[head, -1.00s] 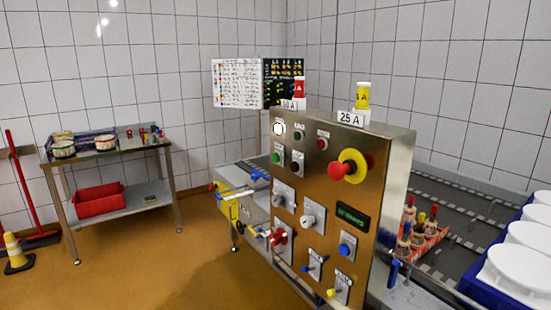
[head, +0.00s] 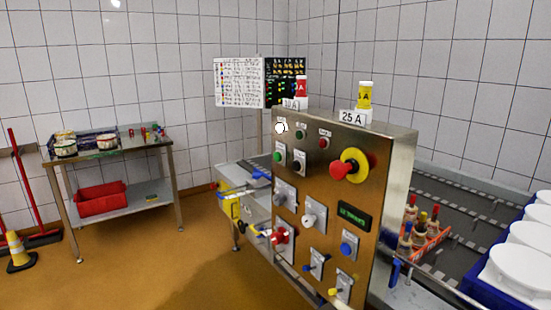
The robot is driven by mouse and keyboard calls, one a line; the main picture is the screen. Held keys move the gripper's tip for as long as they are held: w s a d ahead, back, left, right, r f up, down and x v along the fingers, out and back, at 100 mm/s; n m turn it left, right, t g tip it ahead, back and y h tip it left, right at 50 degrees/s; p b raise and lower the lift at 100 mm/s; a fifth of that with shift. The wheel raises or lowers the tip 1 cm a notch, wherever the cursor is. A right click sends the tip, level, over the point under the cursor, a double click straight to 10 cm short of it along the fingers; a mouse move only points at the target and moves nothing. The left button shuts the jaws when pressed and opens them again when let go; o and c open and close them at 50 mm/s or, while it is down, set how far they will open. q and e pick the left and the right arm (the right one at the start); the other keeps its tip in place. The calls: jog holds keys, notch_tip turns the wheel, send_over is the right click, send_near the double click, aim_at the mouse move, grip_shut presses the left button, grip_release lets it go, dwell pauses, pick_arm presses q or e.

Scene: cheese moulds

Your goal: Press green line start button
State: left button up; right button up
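A steel control panel (head: 325,215) stands in the middle of the head view. A green push button (head: 279,157) sits on its left side, with a black button (head: 297,166) to the right of it. A white round lamp (head: 280,128), a dark green lamp (head: 300,135) and a dark red one (head: 324,143) are in a row above. A large red mushroom button (head: 343,169) on a yellow disc is at the upper right. Neither of my grippers is in view.
A conveyor (head: 460,215) runs behind the panel, with a red tray of bottles (head: 432,238) and a blue crate (head: 470,284) of white moulds. A steel table (head: 110,152) and yellow cone (head: 18,252) stand left. Open floor lies before the table.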

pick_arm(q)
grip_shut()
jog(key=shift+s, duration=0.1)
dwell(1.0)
